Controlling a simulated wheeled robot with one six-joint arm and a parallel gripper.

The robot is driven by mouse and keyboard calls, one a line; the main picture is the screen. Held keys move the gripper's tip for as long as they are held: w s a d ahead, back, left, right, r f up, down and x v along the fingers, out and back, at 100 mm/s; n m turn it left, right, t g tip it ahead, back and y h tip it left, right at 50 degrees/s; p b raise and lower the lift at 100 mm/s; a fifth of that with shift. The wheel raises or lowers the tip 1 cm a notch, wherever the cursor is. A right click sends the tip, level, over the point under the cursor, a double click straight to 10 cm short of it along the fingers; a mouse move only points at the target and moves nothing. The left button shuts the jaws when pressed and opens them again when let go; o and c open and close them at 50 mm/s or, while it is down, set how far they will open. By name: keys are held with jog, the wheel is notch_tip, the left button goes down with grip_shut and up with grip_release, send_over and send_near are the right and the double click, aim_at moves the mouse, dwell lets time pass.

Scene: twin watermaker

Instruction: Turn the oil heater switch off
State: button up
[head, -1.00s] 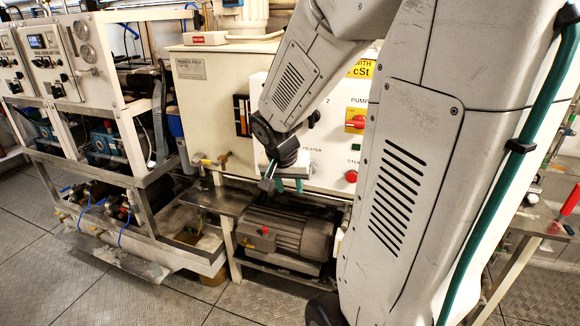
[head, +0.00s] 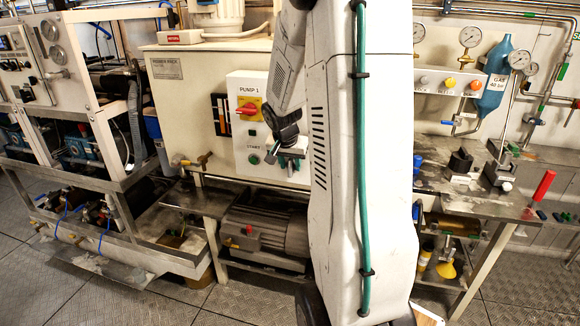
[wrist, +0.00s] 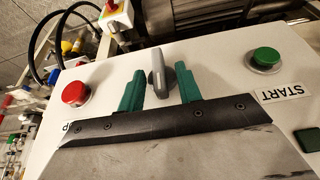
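The heater switch is a grey rotary knob (wrist: 157,72) on the white control panel (wrist: 226,75) in the wrist view. My gripper (wrist: 160,88) has two green fingers, open, one on each side of the knob. A gap shows on both sides, and I see no contact. I cannot tell how deep the fingers reach. In the head view my gripper (head: 287,161) is in front of the panel (head: 238,145), right of the green START button (head: 253,160). There my arm hides the knob and the panel's right part.
The wrist view shows a red button (wrist: 75,93) left of the fingers and a green button (wrist: 265,57) to the right. A red-yellow PUMP 1 switch (head: 248,108) is above. A motor (head: 265,231) sits below. A metal bench (head: 470,199) stands right.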

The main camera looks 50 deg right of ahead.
jog(key=shift+d+f, duration=0.2)
jog(key=shift+f, duration=0.35)
grip_shut()
